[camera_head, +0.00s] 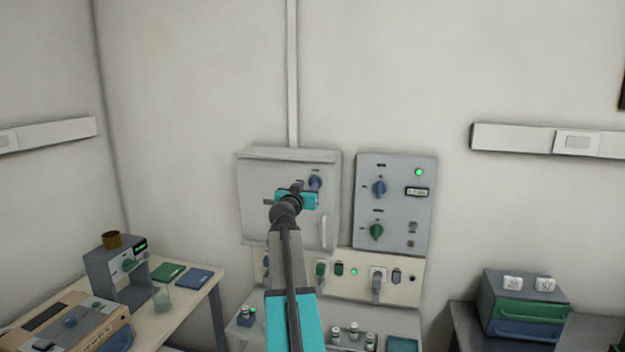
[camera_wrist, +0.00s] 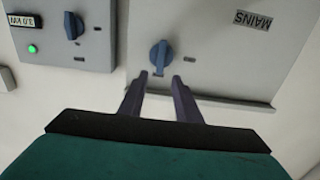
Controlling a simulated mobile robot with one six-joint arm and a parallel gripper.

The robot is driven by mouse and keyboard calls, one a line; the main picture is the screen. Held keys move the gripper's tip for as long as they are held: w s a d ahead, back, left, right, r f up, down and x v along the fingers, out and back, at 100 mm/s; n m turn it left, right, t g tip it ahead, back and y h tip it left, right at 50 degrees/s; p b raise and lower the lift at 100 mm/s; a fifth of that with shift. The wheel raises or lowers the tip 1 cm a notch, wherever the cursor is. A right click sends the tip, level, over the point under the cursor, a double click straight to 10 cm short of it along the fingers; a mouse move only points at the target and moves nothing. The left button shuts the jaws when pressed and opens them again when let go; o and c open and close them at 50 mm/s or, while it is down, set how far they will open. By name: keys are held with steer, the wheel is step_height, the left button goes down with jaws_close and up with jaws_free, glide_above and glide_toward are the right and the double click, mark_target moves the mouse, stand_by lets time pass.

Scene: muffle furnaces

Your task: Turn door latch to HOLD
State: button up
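The door latch appears to be the blue rotary knob (camera_head: 315,183) on the upper right of the grey wall cabinet door (camera_head: 262,215). In the wrist view, which is turned over, the blue knob (camera_wrist: 159,58) stands nearly upright just beyond my fingertips. My gripper (camera_wrist: 160,78) is open, with one dark finger to each side of the knob's near end and nothing held. I cannot tell whether the fingers touch the knob. In the head view my gripper (camera_head: 299,187) is in front of the door, left of the knob, and my arm hides part of the door. No HOLD mark is readable.
A grey panel (camera_head: 400,220) with a blue knob (camera_head: 379,188), a green knob (camera_head: 376,232) and a lit display stands right of the cabinet. A socket strip (camera_head: 345,283) runs below. Side tables hold instruments. The cabinet's MAINS label (camera_wrist: 252,20) appears upside down.

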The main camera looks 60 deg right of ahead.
mark_target(313, 179)
steer(key=shift+p+x, duration=1.25)
steer(key=shift+x, duration=1.95)
jaws_close()
